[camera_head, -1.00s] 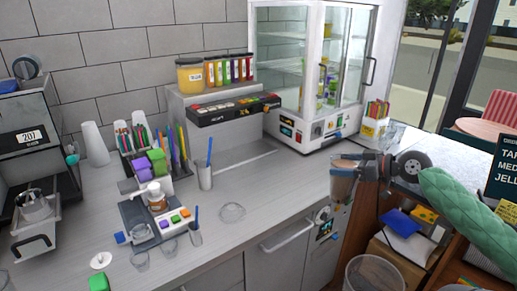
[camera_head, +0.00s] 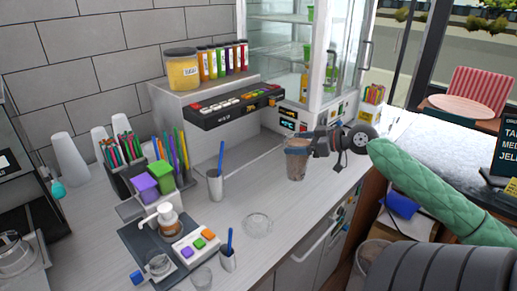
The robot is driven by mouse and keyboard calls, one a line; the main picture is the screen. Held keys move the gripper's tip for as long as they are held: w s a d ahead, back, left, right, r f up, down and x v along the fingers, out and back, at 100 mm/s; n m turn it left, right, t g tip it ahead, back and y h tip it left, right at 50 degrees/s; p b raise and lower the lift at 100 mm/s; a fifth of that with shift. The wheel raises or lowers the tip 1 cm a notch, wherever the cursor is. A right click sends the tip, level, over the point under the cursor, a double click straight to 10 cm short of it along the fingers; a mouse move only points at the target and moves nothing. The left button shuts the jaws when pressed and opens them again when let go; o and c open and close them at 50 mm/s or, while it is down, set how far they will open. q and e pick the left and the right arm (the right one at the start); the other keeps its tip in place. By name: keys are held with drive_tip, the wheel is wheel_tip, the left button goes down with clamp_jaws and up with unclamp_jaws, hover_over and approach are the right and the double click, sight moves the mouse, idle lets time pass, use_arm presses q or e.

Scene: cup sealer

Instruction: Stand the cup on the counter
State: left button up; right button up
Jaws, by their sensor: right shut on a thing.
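The cup (camera_head: 297,163) is clear with a brown drink in it. It is upright at the right part of the grey counter (camera_head: 275,195). My right gripper (camera_head: 312,146) comes in from the right and is shut on the cup near its rim. The cup's base appears over the counter top; I cannot tell whether it touches the surface. My left gripper is not in view.
A clear round lid or dish (camera_head: 257,225) lies on the counter left of the cup. A metal holder with a blue straw (camera_head: 215,184) stands farther left. A glass display cabinet (camera_head: 335,60) is behind the cup. Bare counter surrounds the cup.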

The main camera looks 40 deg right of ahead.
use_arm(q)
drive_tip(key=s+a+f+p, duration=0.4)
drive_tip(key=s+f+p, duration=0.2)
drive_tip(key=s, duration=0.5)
use_arm(e)
drive_tip(key=w+a+f, duration=0.3)
drive_tip(key=w+f, duration=0.7)
drive_tip(key=shift+w+a+f, duration=0.25)
drive_tip(key=shift+w, duration=0.05)
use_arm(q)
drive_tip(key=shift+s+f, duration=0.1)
use_arm(e)
drive_tip(key=o, duration=1.8)
drive_tip(key=shift+f, duration=0.1)
drive_tip(key=shift+s, duration=0.1)
